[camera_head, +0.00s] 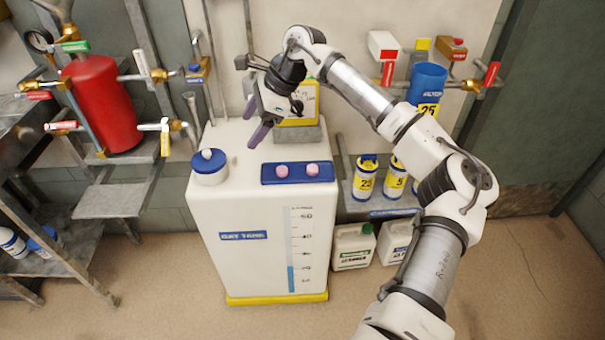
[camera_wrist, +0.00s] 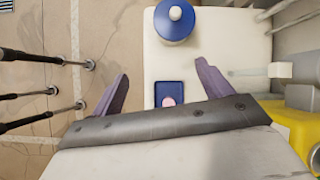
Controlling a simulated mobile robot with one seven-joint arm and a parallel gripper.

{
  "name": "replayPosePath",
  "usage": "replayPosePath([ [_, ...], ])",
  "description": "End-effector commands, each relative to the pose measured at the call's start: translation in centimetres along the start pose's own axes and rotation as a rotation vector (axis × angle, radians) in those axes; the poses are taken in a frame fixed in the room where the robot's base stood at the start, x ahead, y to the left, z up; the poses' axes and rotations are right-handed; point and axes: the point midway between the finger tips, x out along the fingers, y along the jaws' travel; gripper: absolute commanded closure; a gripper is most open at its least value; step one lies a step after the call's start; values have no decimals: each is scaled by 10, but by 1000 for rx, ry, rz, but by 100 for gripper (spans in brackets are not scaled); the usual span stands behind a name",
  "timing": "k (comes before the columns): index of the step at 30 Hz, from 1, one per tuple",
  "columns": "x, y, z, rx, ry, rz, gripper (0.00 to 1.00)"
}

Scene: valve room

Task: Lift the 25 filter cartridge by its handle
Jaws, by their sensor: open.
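The filter cartridge marked 25 (camera_head: 364,180) stands upright on a low grey shelf to the right of the white tank in the head view. My gripper (camera_head: 255,120) is open and empty above the tank top, left of and higher than the cartridges. In the wrist view its purple fingers (camera_wrist: 162,72) are spread over the tank top, and no cartridge is clearly seen.
The white tank (camera_head: 255,262) has a blue-lidded knob (camera_head: 208,166) and a blue panel with pink buttons (camera_head: 298,173). A blue housing marked 25 (camera_head: 427,84) hangs among pipes above the shelf. Jugs (camera_head: 353,246) stand below. A red cylinder (camera_head: 100,105) is at left.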

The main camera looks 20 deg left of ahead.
Motion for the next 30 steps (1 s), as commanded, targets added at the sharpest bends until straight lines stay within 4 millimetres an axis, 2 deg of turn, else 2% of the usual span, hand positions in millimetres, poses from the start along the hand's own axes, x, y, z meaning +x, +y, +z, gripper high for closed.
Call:
replayPosePath([
  [1, -29, -3, -54, 39, 135, -14, 22],
  [3, -63, 2, -112, 82, 284, -6, 22],
  [6, -107, 17, -171, 143, 439, 18, 22],
  [9, -137, 31, -206, 188, 533, 40, 22],
  [12, -149, 39, -222, 209, 574, 55, 22],
  [14, -147, 42, -229, 215, 583, 60, 22],
  [24, -94, 49, -262, 215, 579, 60, 22],
  [30, -81, 51, -270, 214, 580, 58, 22],
])
